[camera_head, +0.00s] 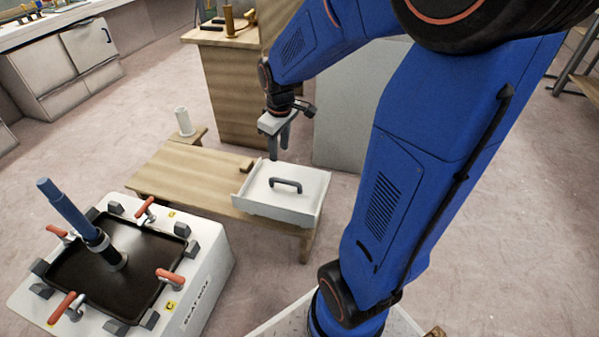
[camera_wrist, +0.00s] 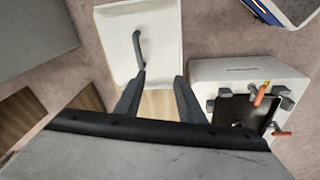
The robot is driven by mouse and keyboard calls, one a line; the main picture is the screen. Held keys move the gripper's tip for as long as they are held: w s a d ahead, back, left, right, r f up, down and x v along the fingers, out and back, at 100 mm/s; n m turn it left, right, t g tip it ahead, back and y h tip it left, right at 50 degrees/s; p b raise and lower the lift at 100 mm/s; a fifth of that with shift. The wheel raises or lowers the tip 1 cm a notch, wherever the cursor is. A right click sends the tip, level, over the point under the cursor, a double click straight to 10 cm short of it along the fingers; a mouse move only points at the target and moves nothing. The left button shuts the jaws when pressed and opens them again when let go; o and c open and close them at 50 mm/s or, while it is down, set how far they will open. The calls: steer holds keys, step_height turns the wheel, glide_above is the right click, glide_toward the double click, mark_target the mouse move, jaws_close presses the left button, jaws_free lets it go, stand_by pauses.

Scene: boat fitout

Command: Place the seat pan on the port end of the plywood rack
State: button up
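The seat pan, which I take to be the white shallow tray (camera_head: 262,208) with a dark handle (camera_head: 285,185), sits on the right end of the plywood rack (camera_head: 180,177). The pan also shows in the wrist view (camera_wrist: 112,45), its handle (camera_wrist: 138,48) near my left fingertip. My gripper (camera_head: 280,152) is above the pan's far edge, pointing down. In the wrist view its fingers (camera_wrist: 160,76) are apart with nothing between them. No contact with the pan or handle is clear. Which end is port is not marked.
A small wood block (camera_head: 246,165) lies behind the pan. A wooden cabinet (camera_head: 232,90) stands behind. The rack's left half is bare.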

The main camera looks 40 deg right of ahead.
steer(key=s+a+r+m+t, duration=0.1)
steer(key=s+a+r, duration=0.1)
steer(key=s, duration=0.5)
steer(key=s+a+r+m+t, duration=0.1)
steer(key=s+a+r+m, duration=0.1)
steer(key=s+r, duration=0.2)
steer(key=s+a+r+m+t, duration=0.1)
steer(key=s+a+r, duration=0.2)
steer(key=s, duration=0.6)
steer(key=shift+s+r+m, duration=0.3)
steer(key=shift+r, duration=0.15)
